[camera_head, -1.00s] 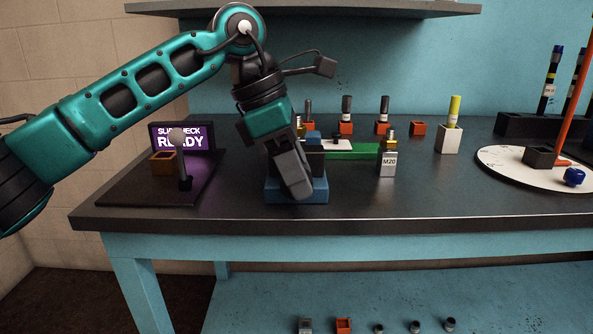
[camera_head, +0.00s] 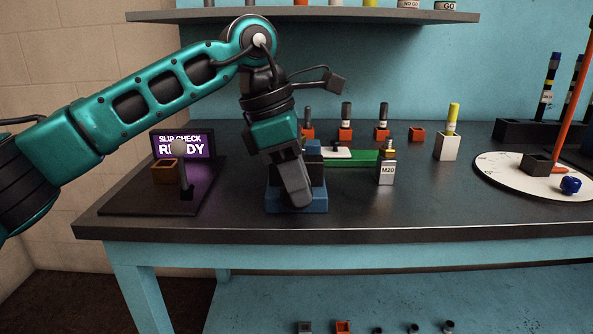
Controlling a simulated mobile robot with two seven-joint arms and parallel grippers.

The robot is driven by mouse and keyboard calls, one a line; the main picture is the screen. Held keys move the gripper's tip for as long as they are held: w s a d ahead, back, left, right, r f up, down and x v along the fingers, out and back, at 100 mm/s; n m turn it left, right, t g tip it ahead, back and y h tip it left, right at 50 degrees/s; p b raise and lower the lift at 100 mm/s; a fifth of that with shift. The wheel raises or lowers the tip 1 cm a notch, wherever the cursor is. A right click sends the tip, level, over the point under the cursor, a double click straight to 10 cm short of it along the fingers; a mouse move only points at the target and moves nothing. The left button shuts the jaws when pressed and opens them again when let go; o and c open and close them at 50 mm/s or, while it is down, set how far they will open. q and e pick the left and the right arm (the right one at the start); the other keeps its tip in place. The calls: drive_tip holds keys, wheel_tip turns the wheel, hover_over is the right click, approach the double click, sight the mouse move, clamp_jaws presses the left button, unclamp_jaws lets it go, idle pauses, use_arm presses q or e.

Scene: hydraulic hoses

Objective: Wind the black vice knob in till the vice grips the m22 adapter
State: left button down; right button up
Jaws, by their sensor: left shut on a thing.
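The blue vice (camera_head: 318,204) stands near the front edge of the bench, with a dark block (camera_head: 318,173) on it. My left gripper (camera_head: 297,196) comes down in front of the vice with its fingers pointing down. It is shut at the place of the black vice knob, which the fingers hide. The m22 adapter cannot be made out; my gripper and wrist cover much of the vice. A block marked M20 with a brass top (camera_head: 387,166) stands to the right of the vice. My right gripper is not in view.
A slip check stand with a lit "READY" screen (camera_head: 183,146) is at the left. A green strip (camera_head: 350,158) lies behind the vice. A white block with a yellow plug (camera_head: 447,146) and a round white dial plate (camera_head: 500,182) are at the right. The front right bench is clear.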

use_arm(q)
drive_tip(key=shift+d+r+y+p, duration=0.1)
drive_tip(key=shift+r+y+p, duration=0.25)
drive_tip(key=shift+p, duration=0.3)
drive_tip(key=shift+y+p, duration=0.35)
drive_tip(key=shift+p, duration=0.3)
drive_tip(key=shift+d+y+p, duration=0.15)
drive_tip(key=shift+y+p, duration=0.25)
drive_tip(key=shift+p, duration=0.3)
drive_tip(key=y+p, duration=0.2)
drive_tip(key=p, duration=0.1)
drive_tip(key=shift+d+f, duration=0.2)
drive_tip(key=shift+d+f+y+p, duration=0.1)
drive_tip(key=shift+f+y+p, duration=0.2)
drive_tip(key=shift+y+p, duration=0.7)
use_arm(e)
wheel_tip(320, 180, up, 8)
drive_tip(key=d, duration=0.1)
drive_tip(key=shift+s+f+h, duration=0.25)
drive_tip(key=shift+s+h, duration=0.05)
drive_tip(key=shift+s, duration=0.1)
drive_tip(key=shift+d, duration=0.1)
use_arm(q)
drive_tip(key=c, duration=0.9)
unclamp_jaws()
drive_tip(key=shift+c, duration=0.2)
